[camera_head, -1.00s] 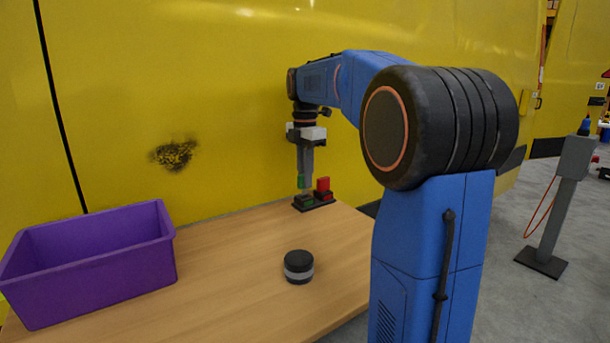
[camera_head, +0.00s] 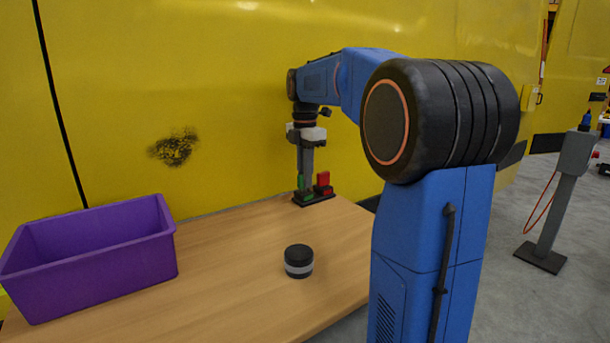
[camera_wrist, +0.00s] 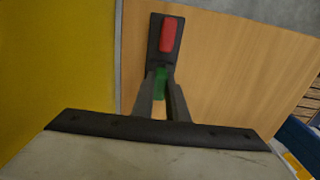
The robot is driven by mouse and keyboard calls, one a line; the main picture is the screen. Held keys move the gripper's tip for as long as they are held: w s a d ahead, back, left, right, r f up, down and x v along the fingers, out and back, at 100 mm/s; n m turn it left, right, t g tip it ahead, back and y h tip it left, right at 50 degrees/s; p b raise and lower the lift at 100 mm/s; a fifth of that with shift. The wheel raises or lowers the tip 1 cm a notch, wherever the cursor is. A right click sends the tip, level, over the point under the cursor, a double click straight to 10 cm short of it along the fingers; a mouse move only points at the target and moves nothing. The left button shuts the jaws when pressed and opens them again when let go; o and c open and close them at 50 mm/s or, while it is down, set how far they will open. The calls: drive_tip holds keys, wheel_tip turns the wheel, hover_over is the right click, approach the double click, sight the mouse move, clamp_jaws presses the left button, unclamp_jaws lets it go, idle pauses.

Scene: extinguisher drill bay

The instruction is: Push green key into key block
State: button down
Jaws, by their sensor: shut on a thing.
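The dark key block (camera_head: 322,197) stands on the far edge of the wooden table, near the yellow wall. A red key (camera_head: 323,179) stands upright in its right part; it also shows in the wrist view (camera_wrist: 171,35). The green key (camera_head: 301,182) is upright at the block's left part, and it shows between the fingertips in the wrist view (camera_wrist: 160,84). My gripper (camera_head: 306,182) points straight down and is shut on the green key. The fingers partly hide the key, so I cannot tell how deep it sits. The block (camera_wrist: 154,46) reaches under the fingertips.
A purple bin (camera_head: 100,262) stands at the left of the table (camera_head: 225,255). A black and grey round puck (camera_head: 299,261) lies nearer the front. The yellow wall (camera_head: 230,100) rises close behind the block. The table between bin and block is clear.

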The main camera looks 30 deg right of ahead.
drive_tip(key=shift+f, duration=0.45)
drive_tip(key=c, duration=1.7)
unclamp_jaws()
drive_tip(key=shift+o, duration=0.2)
drive_tip(key=shift+r, duration=0.15)
wheel_tip(320, 180, up, 17)
drive_tip(key=shift+r, duration=0.1)
